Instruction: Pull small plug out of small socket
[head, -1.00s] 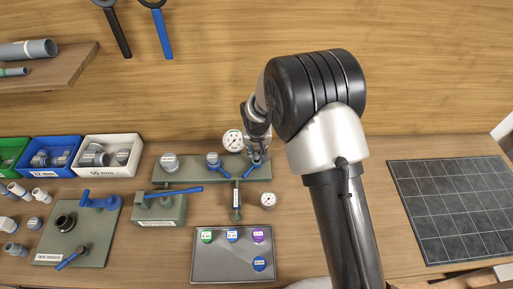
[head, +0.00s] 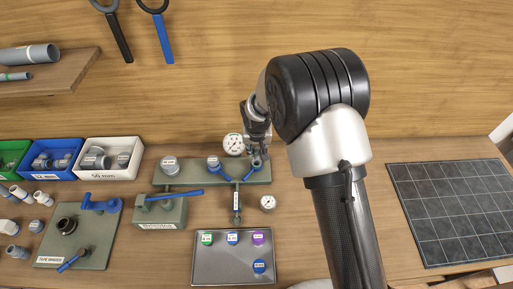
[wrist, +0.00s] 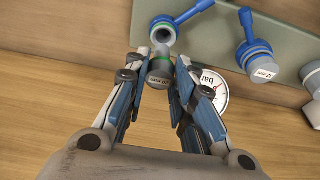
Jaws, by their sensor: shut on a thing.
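The small plug (wrist: 160,73) is a grey cap with a printed end, held between the fingertips of my gripper (wrist: 161,65) in the wrist view. The small socket (wrist: 163,33) is a grey open mouth with a green ring, on a blue-handled valve just beyond the plug. The mouth looks empty and the plug sits apart from it. In the head view my gripper (head: 255,148) is just above the socket (head: 257,162), at the right end of the green manifold board (head: 190,181). The plug is hard to make out there.
Another blue valve with a grey plug (wrist: 262,72) stands to the right in the wrist view. A pressure gauge (head: 233,144) stands behind the board. A grey tray (head: 225,268) with several coloured caps lies in front. A dark grid mat (head: 445,208) lies at the right.

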